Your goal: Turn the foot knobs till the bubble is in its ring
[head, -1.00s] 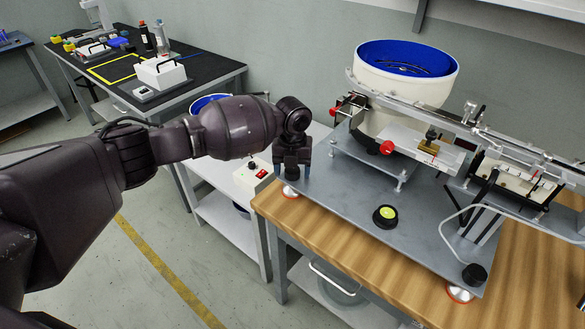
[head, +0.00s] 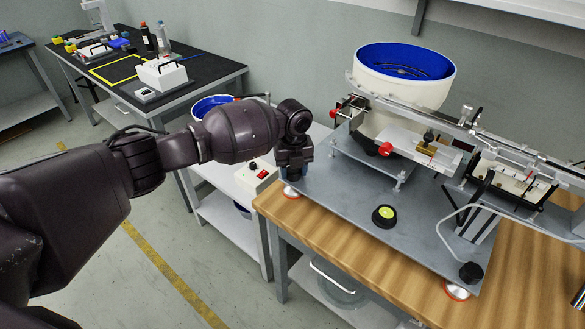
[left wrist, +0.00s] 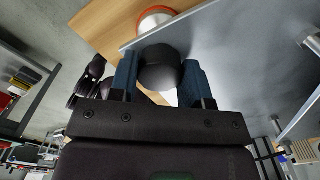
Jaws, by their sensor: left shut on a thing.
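My left gripper (head: 294,172) points down at the left corner of the grey base plate (head: 335,205). In the left wrist view its blue fingers (left wrist: 158,78) are shut on a black foot knob (left wrist: 160,68). The knob is hidden behind the gripper in the head view, with its foot pad (head: 291,192) just below. Another black foot knob (head: 471,272) stands at the plate's front right corner, clear of any gripper. The round bubble level (head: 384,215) has a black rim and yellow-green face; its bubble is too small to place against the ring. My right gripper is not in view.
A white feeder bowl with blue inside (head: 404,75) and a rail (head: 440,118) stand on the plate. A grey cable (head: 450,222) arches near the right knob. A white control box (head: 256,178) is left of the gripper. The wooden bench front (head: 350,262) is clear.

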